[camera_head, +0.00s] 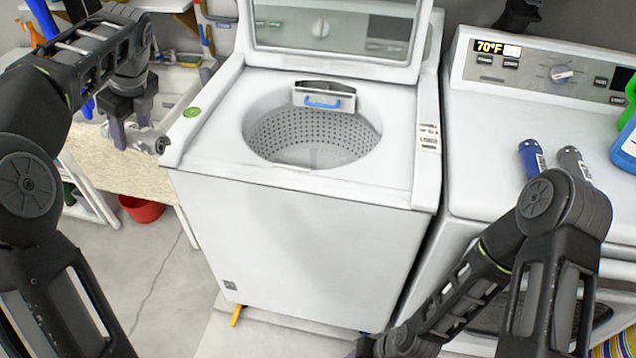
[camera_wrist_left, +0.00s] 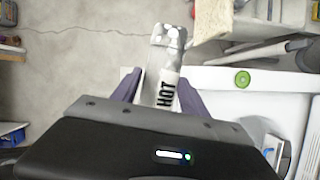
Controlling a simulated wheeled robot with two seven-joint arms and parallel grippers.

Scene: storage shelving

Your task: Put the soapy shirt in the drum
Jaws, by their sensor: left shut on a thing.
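The open drum (camera_head: 312,140) is the perforated round well in the top of the white washer (camera_head: 300,240); its lid is up. I make out no shirt in either view. My left gripper (camera_head: 138,140) is left of the washer's top edge, beside the counter.
A small tray with a blue handle (camera_head: 322,101) sits at the drum's back rim. A second white machine (camera_head: 480,160) stands close on the right, with bottles (camera_head: 625,145) on it. A red bucket (camera_head: 141,209) is on the floor under the counter (camera_head: 120,165).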

